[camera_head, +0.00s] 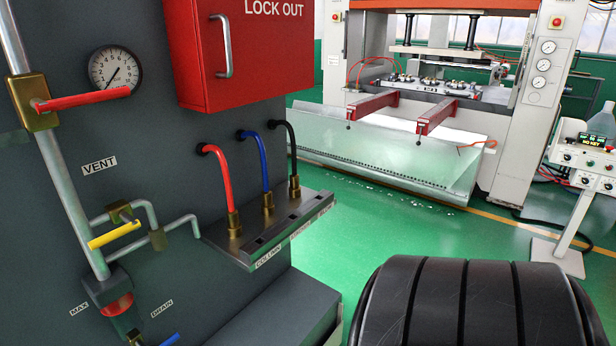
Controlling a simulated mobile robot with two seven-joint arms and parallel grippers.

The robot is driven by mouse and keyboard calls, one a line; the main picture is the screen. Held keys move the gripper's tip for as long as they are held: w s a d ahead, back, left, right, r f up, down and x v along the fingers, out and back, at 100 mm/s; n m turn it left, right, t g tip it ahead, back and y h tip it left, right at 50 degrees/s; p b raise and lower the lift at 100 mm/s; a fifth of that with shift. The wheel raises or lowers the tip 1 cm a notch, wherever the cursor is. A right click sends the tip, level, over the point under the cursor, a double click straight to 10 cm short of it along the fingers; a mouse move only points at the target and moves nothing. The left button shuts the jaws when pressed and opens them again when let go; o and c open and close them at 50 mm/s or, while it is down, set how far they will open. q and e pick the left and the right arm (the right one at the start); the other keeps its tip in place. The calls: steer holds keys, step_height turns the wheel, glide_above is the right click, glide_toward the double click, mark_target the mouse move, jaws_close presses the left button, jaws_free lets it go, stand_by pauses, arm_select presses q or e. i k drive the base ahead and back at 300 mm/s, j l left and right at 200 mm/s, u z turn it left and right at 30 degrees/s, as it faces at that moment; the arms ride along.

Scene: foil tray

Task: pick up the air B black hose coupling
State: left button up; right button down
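The black hose (293,150) comes out of the grey panel and bends down to its brass coupling (295,187). That coupling stands upright on the far right end of a grey metal shelf (262,240). To its left stand the blue hose (263,165) with its coupling (267,203) and the red hose (224,180) with its coupling (234,223). Labels run along the shelf's front edge; I read "COLUMN" at the left, but the others are too small to read. Neither of my grippers is in view.
A red lock-out box (240,60) hangs above the hoses. A gauge (115,69), pipes and a red-handled valve (85,100) are on the panel's left. Behind, a press (520,90) and a control stand (575,215) stand on open green floor (400,215).

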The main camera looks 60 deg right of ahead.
mark_target(295, 179)
steer(key=z, duration=1.95)
steer(key=i+l+z, duration=0.4)
steer(key=l, duration=0.15)
steer(key=i+l+z, duration=0.4)
steer(key=i+l+u, duration=0.15)
steer(key=i, duration=0.3)
steer(key=i+l+u, duration=0.1)
steer(key=i+l, duration=0.15)
steer(key=i, duration=0.25)
steer(key=i+l+u, duration=0.15)
steer(key=i, duration=0.3)
steer(key=i+u, duration=0.15)
steer(key=u, duration=0.3)
steer(key=i+u, duration=0.15)
steer(key=u, duration=0.3)
steer(key=i+l+u, duration=0.1)
steer(key=u, duration=0.3)
steer(key=i+l+u, duration=0.1)
steer(key=l+u, duration=0.15)
steer(key=u, duration=0.2)
